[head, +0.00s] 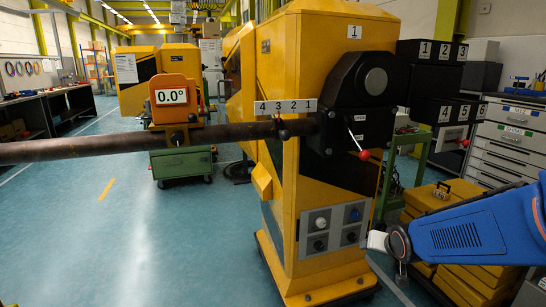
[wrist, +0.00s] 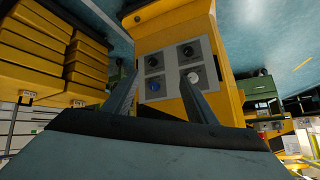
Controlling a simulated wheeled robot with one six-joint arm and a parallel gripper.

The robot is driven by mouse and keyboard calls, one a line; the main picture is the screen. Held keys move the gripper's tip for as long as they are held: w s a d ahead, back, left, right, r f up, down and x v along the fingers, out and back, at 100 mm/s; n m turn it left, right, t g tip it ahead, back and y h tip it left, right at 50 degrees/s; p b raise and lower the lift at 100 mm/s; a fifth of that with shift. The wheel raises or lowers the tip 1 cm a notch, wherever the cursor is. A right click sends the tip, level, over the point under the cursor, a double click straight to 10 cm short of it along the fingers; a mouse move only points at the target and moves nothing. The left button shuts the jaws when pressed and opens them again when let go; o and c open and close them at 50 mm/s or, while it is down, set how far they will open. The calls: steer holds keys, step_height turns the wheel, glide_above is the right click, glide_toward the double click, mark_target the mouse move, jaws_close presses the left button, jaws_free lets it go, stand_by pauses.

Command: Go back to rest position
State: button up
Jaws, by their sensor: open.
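My gripper (head: 388,257) is at the end of my blue arm, at the lower right in the head view, just right of the yellow gate cabinet (head: 325,100). In the wrist view my gripper (wrist: 157,82) shows two dark fingers spread apart with nothing between them. Beyond them is the grey control panel (wrist: 170,67), seen upside down, with a white knob (wrist: 193,77), a blue knob (wrist: 153,86) and two dark knobs. The fingers look apart from the panel, but the exact gap is hard to tell. The panel (head: 336,230) also shows in the head view.
A long brown bar (head: 90,147) crosses the left at mid height, carrying an orange 0.0° display (head: 172,97). Yellow cases (head: 440,200) stand close to my arm. Open blue floor (head: 130,240) lies left.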

steer(key=s+a+r+n+g, duration=0.1)
steer(key=s+r+g, duration=0.1)
steer(key=s, duration=1.2)
steer(key=s+a+r+n+g, duration=0.1)
steer(key=s+r, duration=0.3)
steer(key=s, duration=0.9)
steer(key=shift+s+a+r+n+g, duration=0.15)
steer(key=shift+s+a+n+g, duration=0.2)
steer(key=shift+n+g, duration=0.35)
